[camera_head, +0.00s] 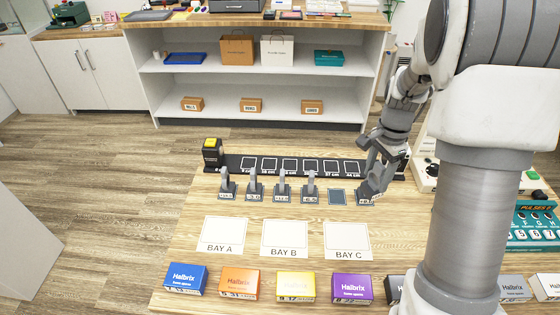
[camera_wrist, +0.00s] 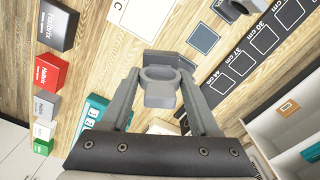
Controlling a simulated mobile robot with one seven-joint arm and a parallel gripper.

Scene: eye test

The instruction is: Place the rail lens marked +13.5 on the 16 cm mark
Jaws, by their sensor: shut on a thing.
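My gripper (camera_head: 374,178) is shut on a grey rail lens (camera_head: 364,196) at the right end of the lens row. In the wrist view the held lens (camera_wrist: 160,92) sits between the two fingers (camera_wrist: 160,115). Its label is too small to read, and I cannot tell whether its base touches the table. Four other rail lenses (camera_head: 282,188) stand in a row to the left, their labels unclear. An empty dark square pad (camera_head: 337,198) lies between them and my gripper. The black rail (camera_head: 232,162) behind has outlined squares; 30, 37 and 44 cm are legible in the wrist view. The visible squares are empty.
A yellow-topped block (camera_head: 211,150) stands at the rail's left end. In front lie white cards for BAY A (camera_head: 222,235), BAY B (camera_head: 284,240) and BAY C (camera_head: 346,241), then a row of coloured Halbrix boxes (camera_head: 240,284). A teal device (camera_head: 530,225) stands at the right.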

